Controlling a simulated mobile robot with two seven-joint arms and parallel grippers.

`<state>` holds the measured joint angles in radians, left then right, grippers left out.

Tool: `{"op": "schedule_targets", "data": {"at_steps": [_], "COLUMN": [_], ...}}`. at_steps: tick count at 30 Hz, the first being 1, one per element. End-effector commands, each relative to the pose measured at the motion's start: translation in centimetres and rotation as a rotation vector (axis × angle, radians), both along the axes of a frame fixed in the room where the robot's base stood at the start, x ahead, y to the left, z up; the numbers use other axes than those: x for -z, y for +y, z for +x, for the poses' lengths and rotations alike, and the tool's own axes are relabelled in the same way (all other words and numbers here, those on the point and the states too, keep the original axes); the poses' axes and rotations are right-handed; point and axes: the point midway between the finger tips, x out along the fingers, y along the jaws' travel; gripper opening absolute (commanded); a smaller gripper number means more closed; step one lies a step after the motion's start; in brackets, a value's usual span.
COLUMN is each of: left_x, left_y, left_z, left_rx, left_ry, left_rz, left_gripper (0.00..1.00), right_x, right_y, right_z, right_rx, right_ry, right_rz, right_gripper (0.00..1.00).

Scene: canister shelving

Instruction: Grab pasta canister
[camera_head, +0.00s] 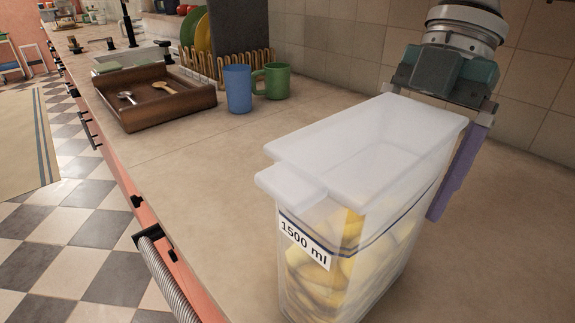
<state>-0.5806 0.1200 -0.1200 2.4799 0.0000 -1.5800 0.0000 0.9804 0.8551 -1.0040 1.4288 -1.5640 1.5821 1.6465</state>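The pasta canister (345,235) is a clear box with a whitish lid, a blue line and a "1500 ml" label. It is large in the front right of the head view, with yellow pieces inside. Its bottom is cut off by the frame's lower edge. My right gripper (442,85) comes in from the top right at the canister's far end. One purple finger lies along the canister's right side; the other finger is hidden behind the canister. I cannot tell whether the fingers press on it. My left gripper is out of view.
A blue cup (238,89) and a green mug (277,81) stand on the counter (190,165) behind the canister. A brown tray (165,113) holds utensils. A dish rack (213,68) with plates is behind. The counter left of the canister is clear; a tiled wall is at right.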

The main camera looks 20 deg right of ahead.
Motion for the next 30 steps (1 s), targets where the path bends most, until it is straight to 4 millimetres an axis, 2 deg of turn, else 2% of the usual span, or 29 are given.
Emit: {"op": "schedule_targets", "data": {"at_steps": [2, 10, 14, 26, 30], "left_x": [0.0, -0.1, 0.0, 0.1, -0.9], "left_y": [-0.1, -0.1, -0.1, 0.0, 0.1], "left_z": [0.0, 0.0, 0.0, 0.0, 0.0], "left_rx": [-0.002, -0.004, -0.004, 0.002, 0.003], "left_ry": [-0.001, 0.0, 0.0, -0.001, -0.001], "left_rz": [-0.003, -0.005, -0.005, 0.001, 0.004], "left_gripper": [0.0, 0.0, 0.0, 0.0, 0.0], "right_x": [-0.1, -0.2, -1.2, -8.7, -10.9], "right_y": [0.0, 0.1, 0.1, 0.1, 0.1], "right_z": [0.0, 0.1, 0.1, 0.1, 0.1], "right_rx": [0.0, 0.0, 0.0, 0.0, 0.0], "right_ry": [0.0, -0.002, -0.005, -0.005, -0.004], "right_rz": [0.001, 0.004, 0.005, 0.004, 0.004], "right_gripper": [0.0, 0.0, 0.0, 0.0, 0.0]}}
